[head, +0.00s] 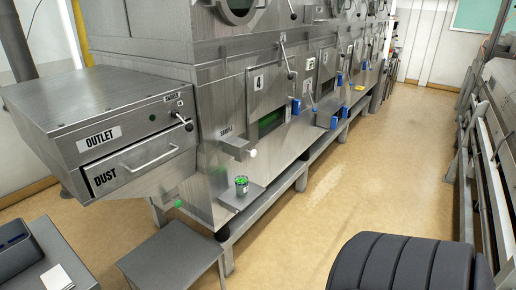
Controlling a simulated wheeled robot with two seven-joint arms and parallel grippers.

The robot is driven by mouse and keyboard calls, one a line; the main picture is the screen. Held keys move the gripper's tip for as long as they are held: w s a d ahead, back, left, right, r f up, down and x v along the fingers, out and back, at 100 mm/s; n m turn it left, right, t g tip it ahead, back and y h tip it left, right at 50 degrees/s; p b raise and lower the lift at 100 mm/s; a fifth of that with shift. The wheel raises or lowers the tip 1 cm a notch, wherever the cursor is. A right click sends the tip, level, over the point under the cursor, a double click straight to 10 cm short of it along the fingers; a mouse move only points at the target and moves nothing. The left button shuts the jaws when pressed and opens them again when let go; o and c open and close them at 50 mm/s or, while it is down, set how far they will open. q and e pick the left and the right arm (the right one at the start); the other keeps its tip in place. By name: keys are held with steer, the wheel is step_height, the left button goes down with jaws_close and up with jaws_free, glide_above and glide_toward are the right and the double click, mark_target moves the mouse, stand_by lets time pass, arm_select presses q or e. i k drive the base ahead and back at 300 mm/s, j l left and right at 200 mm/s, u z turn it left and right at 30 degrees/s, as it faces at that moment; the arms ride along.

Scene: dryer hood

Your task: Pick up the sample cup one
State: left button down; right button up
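A small cup (241,186) with green at its top stands upright on a small metal shelf (229,199) low on the front of the steel machine. It is the only cup I can make out, and I see no number on it. A metal sampler (236,147) with a white knob juts out above the cup, under the label SAMPLE. Neither of my grippers is in view. A dark ribbed shape at the bottom right looks like part of my own arm.
A steel box (110,130) labelled OUTLET and DUST sticks out on the left. A low metal table (172,255) stands below it. A grey surface with a dark blue bin (17,248) is at bottom left. The tan floor (300,215) is open. Railings (490,160) line the right.

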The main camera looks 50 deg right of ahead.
mark_target(241, 182)
steer(key=z, duration=1.5)
